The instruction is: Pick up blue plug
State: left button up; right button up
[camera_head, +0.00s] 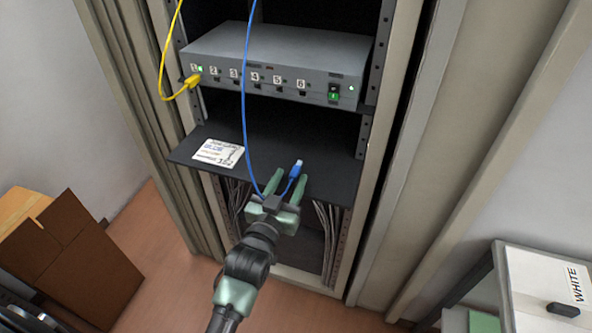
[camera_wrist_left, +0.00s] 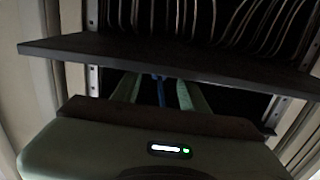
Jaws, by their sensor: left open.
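The blue plug (camera_head: 296,168) is at the end of a blue cable, at the front part of the dark rack shelf (camera_head: 325,180). The blue cable (camera_head: 246,120) hangs from above, loops down at the shelf's front edge and rises to the plug. My left gripper (camera_head: 288,176) is open, with its green fingers on either side of the plug's cable end; whether they touch it cannot be told. In the left wrist view a strip of blue (camera_wrist_left: 160,90) shows between the fingers, and the plug's tip is not visible. My right gripper is not in view.
A grey switch box (camera_head: 275,65) with numbered ports sits above the shelf; a yellow plug (camera_head: 192,81) is in port 1. A white card (camera_head: 218,153) lies on the shelf's left. Rack posts flank the shelf. A cardboard box (camera_head: 75,250) stands at left, a white cabinet (camera_head: 535,280) at right.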

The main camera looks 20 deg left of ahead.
aim_at(298, 165)
pick_arm(q)
jog(key=w, duration=0.2)
jog(key=w+p, duration=0.1)
jog(key=w, duration=0.2)
jog(key=shift+w+d, duration=0.2)
jog(key=shift+w, duration=0.05)
jog(key=shift+s, duration=0.1)
grip_shut()
